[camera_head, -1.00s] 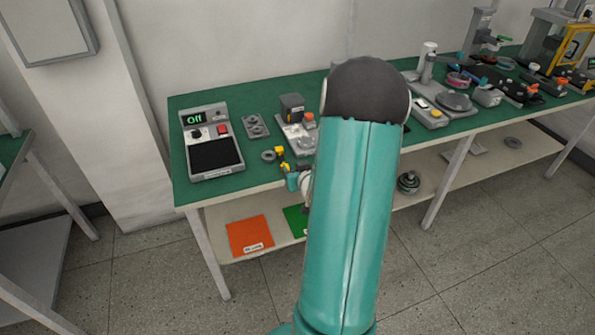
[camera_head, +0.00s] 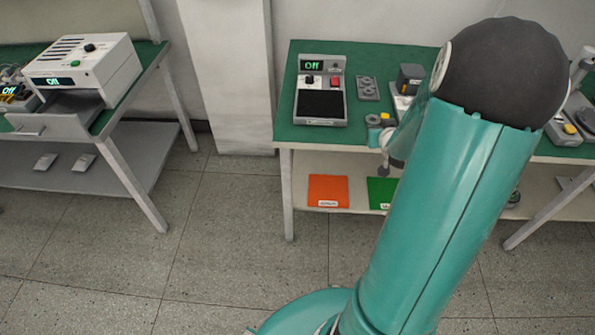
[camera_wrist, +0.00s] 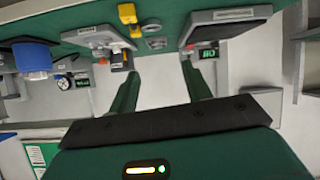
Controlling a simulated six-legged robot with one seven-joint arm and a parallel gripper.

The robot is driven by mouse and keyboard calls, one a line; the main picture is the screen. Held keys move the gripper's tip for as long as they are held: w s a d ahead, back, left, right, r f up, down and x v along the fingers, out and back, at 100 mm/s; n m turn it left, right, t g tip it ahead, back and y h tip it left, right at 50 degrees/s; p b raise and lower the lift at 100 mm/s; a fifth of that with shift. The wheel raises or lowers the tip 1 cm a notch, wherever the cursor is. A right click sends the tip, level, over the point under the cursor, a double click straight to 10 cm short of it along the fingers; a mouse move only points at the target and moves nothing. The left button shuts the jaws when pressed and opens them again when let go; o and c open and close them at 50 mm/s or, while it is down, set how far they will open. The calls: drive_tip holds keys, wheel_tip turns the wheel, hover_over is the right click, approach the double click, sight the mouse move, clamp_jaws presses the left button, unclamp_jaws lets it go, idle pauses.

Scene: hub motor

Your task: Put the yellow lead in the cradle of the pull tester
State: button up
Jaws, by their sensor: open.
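My gripper (camera_wrist: 162,76) is open in the wrist view, its two green fingers apart with nothing between them. Beyond the fingertips, a yellow piece (camera_wrist: 128,14) lies on the green bench top (camera_wrist: 72,12); I cannot tell whether it is the yellow lead. A small yellow spot (camera_head: 386,118) also shows in the head view, at the bench's front edge beside my arm. My own arm hides much of the bench there, and my gripper is mostly hidden in that view. I cannot make out the pull tester or its cradle in these frames.
A grey device (camera_head: 320,92) with a black pad and a display reading Off stands at the bench's left end. A grey block with holes (camera_head: 367,88) is beside it. Orange (camera_head: 328,189) and green (camera_head: 381,192) sheets lie on the lower shelf. A white instrument (camera_head: 82,68) stands on the left table.

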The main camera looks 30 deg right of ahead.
drive_tip(key=a+r+n+g+y, duration=0.1)
drive_tip(key=a+r, duration=0.7)
drive_tip(key=a, duration=0.3)
drive_tip(key=s+a+r+n+g+y, duration=0.1)
drive_tip(key=s+a+r, duration=0.2)
drive_tip(key=a, duration=0.6)
drive_tip(key=s+a+r+n+g+y, duration=0.1)
drive_tip(key=s+a+r, duration=0.3)
drive_tip(key=a, duration=0.5)
drive_tip(key=shift+s+r+y, duration=0.25)
drive_tip(key=shift+s+y, duration=0.2)
drive_tip(key=shift+y, duration=0.05)
drive_tip(key=shift+o, duration=0.4)
drive_tip(key=s+a+r+n+g+y, duration=0.1)
drive_tip(key=s+a+g+y, duration=0.1)
drive_tip(key=s+a, duration=0.5)
drive_tip(key=shift+s+a+r+n, duration=0.25)
drive_tip(key=shift+s+n, duration=0.15)
drive_tip(key=shift+s, duration=0.4)
drive_tip(key=shift+w+d, duration=0.1)
drive_tip(key=shift+d, duration=0.05)
